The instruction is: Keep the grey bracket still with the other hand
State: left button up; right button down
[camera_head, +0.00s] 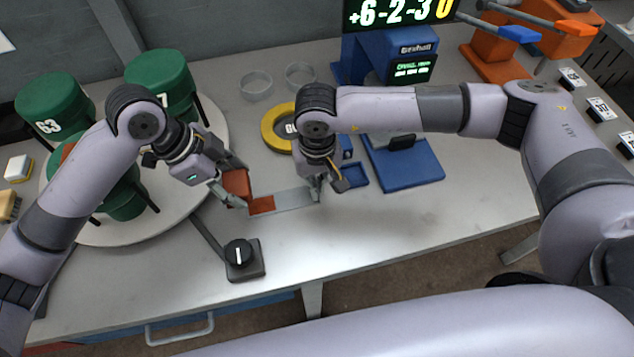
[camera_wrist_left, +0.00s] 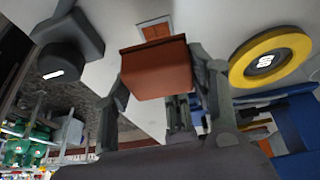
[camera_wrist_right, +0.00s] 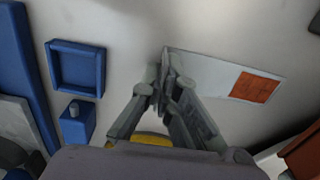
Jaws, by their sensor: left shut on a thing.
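The grey bracket (camera_head: 290,199) lies flat on the table between my grippers, with an orange-red patch at its left end. In the right wrist view the bracket (camera_wrist_right: 205,76) runs away to the right, patch at its far end. My left gripper (camera_head: 232,197) is shut on a red-brown block (camera_head: 236,183), seen between its fingers in the left wrist view (camera_wrist_left: 157,72), close to the patch. My right gripper (camera_head: 316,190) is at the bracket's right end. Its fingertips (camera_wrist_right: 165,68) are close together at the bracket's edge; whether they pinch it is unclear.
A black knob on a base (camera_head: 243,258) stands in front. Green cylinders (camera_head: 160,82) stand on a round white turntable (camera_head: 100,238) at left. The front right table is clear.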

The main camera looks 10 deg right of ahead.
aim_at(250, 208)
pick_arm(q)
jog(key=shift+f, duration=2.95)
jog(key=shift+f, duration=0.6)
jog(key=shift+d, duration=2.3)
jog(key=shift+a, duration=0.1)
jog(key=shift+a+f, duration=0.1)
jog(key=shift+a, duration=2.2)
